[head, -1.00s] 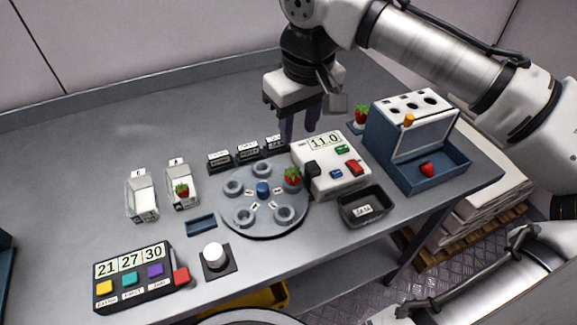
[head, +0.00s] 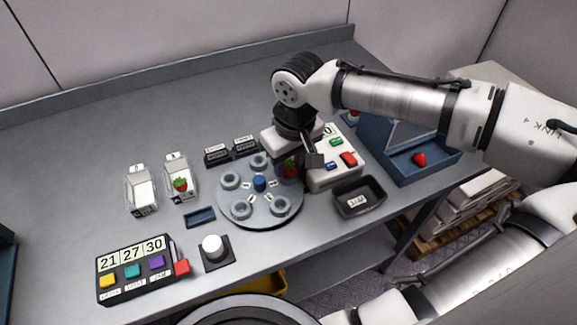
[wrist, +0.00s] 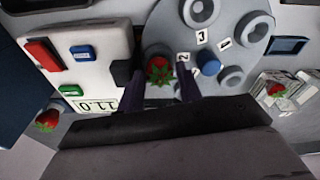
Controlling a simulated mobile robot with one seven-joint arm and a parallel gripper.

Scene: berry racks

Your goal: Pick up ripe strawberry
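A red strawberry with green leaves (head: 290,170) sits at the right side of the grey round turntable (head: 236,213), partly hidden by my fingers in the head view. In the wrist view the strawberry (wrist: 158,70) shows between the two dark fingers. My gripper (wrist: 160,82) is open, pointing down, with a finger on either side of the berry. A gap shows beside the right finger; contact on the left cannot be told. Other strawberries are in a clear carton (head: 180,184), in the blue bin (head: 420,159), and behind the white device (wrist: 46,120).
The white device (wrist: 90,60) with coloured buttons stands close beside my gripper. A black tray (head: 358,197) is in front of it. The back-left table is clear.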

